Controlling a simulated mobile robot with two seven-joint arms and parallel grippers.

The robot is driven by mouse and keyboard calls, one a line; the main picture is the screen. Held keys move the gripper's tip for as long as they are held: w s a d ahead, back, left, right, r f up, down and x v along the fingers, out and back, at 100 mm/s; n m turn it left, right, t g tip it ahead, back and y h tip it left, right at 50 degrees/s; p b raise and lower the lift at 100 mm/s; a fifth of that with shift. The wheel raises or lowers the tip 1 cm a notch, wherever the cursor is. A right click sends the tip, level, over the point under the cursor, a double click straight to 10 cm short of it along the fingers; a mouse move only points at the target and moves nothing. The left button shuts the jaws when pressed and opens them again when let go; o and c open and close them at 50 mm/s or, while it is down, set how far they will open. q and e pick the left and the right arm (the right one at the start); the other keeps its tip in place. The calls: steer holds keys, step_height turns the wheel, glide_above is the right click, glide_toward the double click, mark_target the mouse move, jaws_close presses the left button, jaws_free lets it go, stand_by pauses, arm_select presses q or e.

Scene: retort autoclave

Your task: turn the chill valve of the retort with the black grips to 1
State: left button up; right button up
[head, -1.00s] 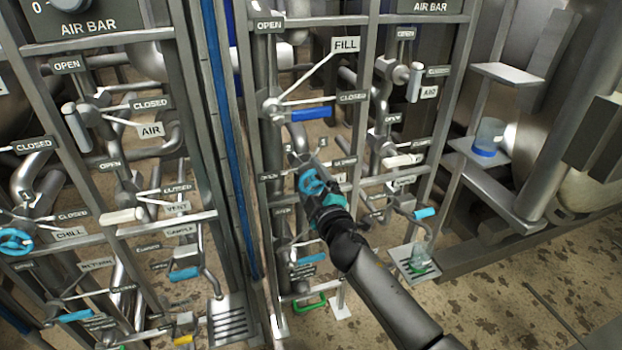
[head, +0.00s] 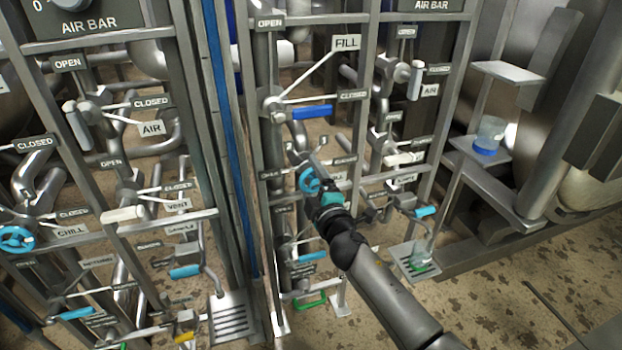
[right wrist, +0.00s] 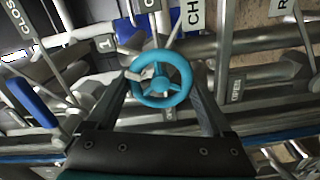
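The chill valve's blue handwheel (head: 309,180) is on the right-hand pipe panel, below the FILL valve. In the right wrist view the wheel (right wrist: 160,78) faces me between the two fingers of my right gripper (right wrist: 160,88). A finger lies against the rim on each side, with no clear gap. The right gripper (head: 316,190) reaches the wheel from the lower right in the head view. A plate marked 1 (right wrist: 106,44) and part of a CHILL plate (right wrist: 194,12) show beyond the wheel. The valve's pointer is not clear. My left gripper is out of view.
A second blue handwheel (head: 15,240), by a CHILL plate (head: 70,231), is on the left panel. Frame bars, pipes and a blue FILL handle (head: 312,112) crowd the wheel. A blue-based beaker (head: 488,136) stands on a shelf at right. Open floor lies at lower right.

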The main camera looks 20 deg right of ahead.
steer(key=shift+o, duration=1)
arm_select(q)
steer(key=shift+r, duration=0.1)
arm_select(e)
steer(key=shift+s, duration=0.35)
steer(key=s+p, duration=0.1)
steer(key=s, duration=0.3)
steer(key=shift+s+p, duration=0.3)
steer(key=shift+s, duration=0.1)
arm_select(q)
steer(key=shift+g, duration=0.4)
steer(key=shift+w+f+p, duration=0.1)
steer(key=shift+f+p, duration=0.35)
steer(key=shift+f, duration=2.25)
arm_select(e)
glide_toward(312, 182)
steer(key=shift+s+d, duration=0.1)
steer(key=shift+s, duration=1.9)
